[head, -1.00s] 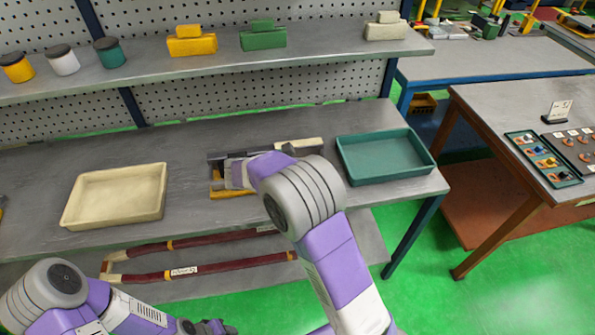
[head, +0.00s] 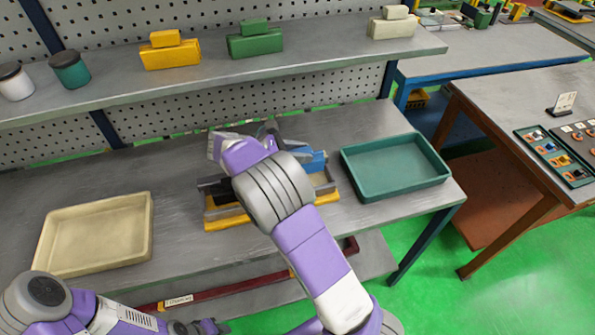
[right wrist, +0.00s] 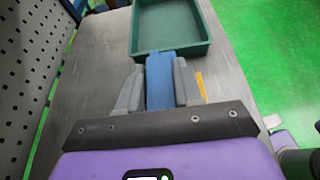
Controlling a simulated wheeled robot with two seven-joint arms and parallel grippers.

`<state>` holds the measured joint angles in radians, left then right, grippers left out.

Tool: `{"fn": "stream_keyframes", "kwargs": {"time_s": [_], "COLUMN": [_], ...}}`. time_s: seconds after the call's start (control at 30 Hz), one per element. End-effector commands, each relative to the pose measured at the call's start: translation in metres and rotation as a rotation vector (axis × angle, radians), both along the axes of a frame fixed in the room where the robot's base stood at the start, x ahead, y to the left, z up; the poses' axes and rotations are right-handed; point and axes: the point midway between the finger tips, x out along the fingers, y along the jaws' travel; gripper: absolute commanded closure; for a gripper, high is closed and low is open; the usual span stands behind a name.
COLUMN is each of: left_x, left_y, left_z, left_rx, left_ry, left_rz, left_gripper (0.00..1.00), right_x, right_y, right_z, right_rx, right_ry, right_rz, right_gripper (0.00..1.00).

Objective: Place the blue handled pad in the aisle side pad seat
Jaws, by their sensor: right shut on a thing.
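The blue handled pad (head: 315,160) is between the fingers of my right gripper (right wrist: 158,85), which is shut on it. In the right wrist view the pad (right wrist: 160,75) points toward the green tray. In the head view it is over the right part of a fixture with a yellow base (head: 227,222) and grey walls, on the bench. My right wrist and forearm hide much of the fixture, and I cannot tell whether the pad touches it. The pad seats are not clearly visible. My left gripper (head: 208,327) is low at the bottom edge; its fingers are unclear.
The green tray (head: 437,178) stands right of the fixture, close to the pad. A cream tray (head: 92,265) stands at the left. Above, a shelf (head: 340,57) holds yellow, green and cream handled blocks and jars. Bare bench lies between cream tray and fixture.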

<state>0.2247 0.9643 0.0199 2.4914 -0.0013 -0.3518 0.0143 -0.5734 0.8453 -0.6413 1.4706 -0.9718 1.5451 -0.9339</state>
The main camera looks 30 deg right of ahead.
Motion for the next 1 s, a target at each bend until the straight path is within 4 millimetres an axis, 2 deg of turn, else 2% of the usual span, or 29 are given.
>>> {"fn": "stream_keyframes", "kwargs": {"time_s": [0.03, 0.23, 0.47, 0.87, 0.9, 1.0], "left_x": [0.000, 0.000, 0.000, 0.000, 0.000, 0.000], "left_y": [0.000, 0.000, 0.000, 0.000, 0.000, 0.000], "left_z": [-0.005, -0.010, -0.021, -0.019, -0.019, -0.020], "left_rx": [0.000, 0.000, 0.000, 0.000, 0.000, 0.000], "left_ry": [0.000, -0.001, -0.001, -0.001, -0.001, -0.001], "left_rz": [0.000, 0.000, 0.000, 0.000, 0.000, 0.000], "left_gripper": [0.57, 0.57, 0.57, 0.57, 0.57, 0.57], "right_x": [0.000, 0.000, 0.000, 0.000, 0.000, 0.000], "right_y": [0.000, -0.001, 0.000, 0.000, 0.000, 0.000], "right_z": [-0.011, -0.029, -0.065, -0.069, -0.070, -0.070], "right_rx": [-0.003, -0.002, -0.002, -0.001, 0.000, 0.001], "right_ry": [0.002, 0.001, 0.001, -0.001, 0.000, -0.001], "right_rz": [0.000, -0.001, 0.001, 0.001, 0.001, 0.001], "right_gripper": [1.00, 1.00, 1.00, 1.00, 0.64, 0.49]}}
